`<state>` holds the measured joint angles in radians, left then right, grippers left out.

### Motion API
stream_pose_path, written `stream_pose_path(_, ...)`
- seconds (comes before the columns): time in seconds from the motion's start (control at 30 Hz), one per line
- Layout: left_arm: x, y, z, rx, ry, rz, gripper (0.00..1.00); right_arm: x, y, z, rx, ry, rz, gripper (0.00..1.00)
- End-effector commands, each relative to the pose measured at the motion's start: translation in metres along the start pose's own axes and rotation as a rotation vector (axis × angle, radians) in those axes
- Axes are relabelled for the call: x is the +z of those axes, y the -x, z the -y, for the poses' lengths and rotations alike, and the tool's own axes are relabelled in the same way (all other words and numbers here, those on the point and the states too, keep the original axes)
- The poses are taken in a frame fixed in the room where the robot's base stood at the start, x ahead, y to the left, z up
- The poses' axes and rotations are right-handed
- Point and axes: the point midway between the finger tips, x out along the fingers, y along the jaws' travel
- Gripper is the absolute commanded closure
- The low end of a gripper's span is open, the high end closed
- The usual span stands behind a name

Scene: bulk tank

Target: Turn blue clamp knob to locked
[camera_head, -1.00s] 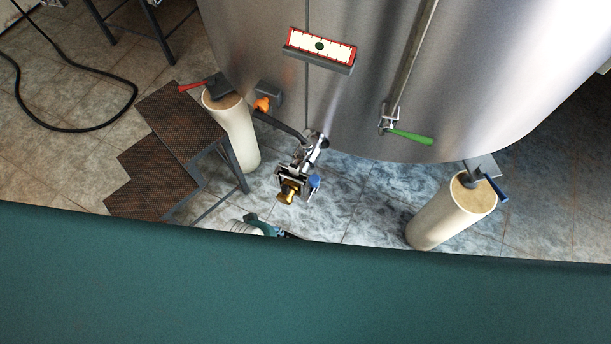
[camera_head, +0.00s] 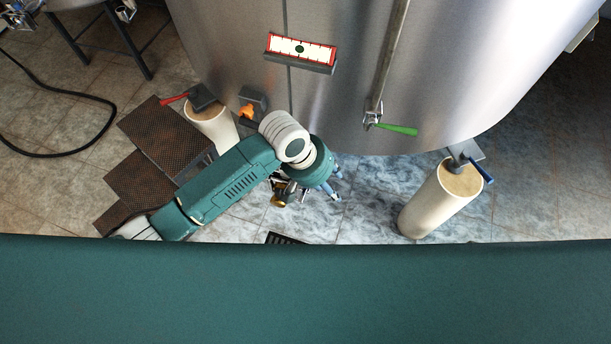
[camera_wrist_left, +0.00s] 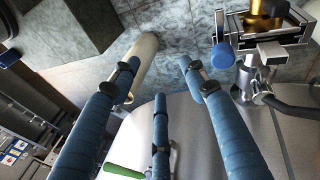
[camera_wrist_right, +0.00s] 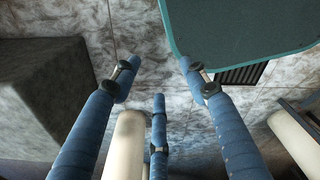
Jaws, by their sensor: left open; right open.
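The blue clamp knob (camera_wrist_left: 222,55) shows in the left wrist view, on a metal clamp (camera_wrist_left: 262,40) around a brass-coloured fitting (camera_wrist_left: 266,8). It lies just right of my left gripper's right finger, apart from it. In the head view my left gripper (camera_head: 336,187) hangs in front of the valve area and hides the knob; only the brass end (camera_head: 279,201) and some metal show. My left gripper (camera_wrist_left: 158,78) is open and empty. My right gripper (camera_wrist_right: 158,78) is open and empty in its own wrist view, over the floor, and out of the head view.
The steel tank (camera_head: 340,100) stands close behind my left gripper. A green-handled lever (camera_head: 395,130) and an orange knob (camera_head: 246,112) are on it. A cream leg with a blue handle (camera_head: 482,171) stands right; brown steps (camera_head: 150,180) stand left.

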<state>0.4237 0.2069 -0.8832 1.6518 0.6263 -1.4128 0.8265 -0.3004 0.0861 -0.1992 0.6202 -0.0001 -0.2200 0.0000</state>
Motion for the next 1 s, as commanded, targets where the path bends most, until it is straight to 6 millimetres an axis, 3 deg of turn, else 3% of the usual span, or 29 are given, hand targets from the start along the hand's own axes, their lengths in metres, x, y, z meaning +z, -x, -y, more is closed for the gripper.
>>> stream_pose_path(0.03, -0.013, 0.011, -0.001, -0.042, 0.009, 0.012, 0.56, 0.0, 0.001, -0.001, 0.001, 0.0, 0.0, 0.56)
stream_pose_path(0.3, -0.04, 0.053, 0.03, -0.275, 0.173, 0.066, 0.56, -0.001, 0.002, 0.001, -0.001, -0.001, 0.0, 0.56)
stream_pose_path(0.47, -0.047, 0.064, 0.043, -0.337, 0.229, 0.065, 0.56, -0.001, 0.003, 0.004, -0.004, -0.002, -0.001, 0.56)
stream_pose_path(0.67, -0.044, 0.048, 0.05, -0.345, 0.238, 0.068, 0.56, -0.003, 0.006, 0.01, -0.012, -0.005, -0.003, 0.56)
stream_pose_path(1.0, -0.038, -0.012, 0.07, -0.343, 0.236, 0.066, 0.56, -0.004, 0.013, 0.009, -0.011, -0.004, -0.003, 0.56)
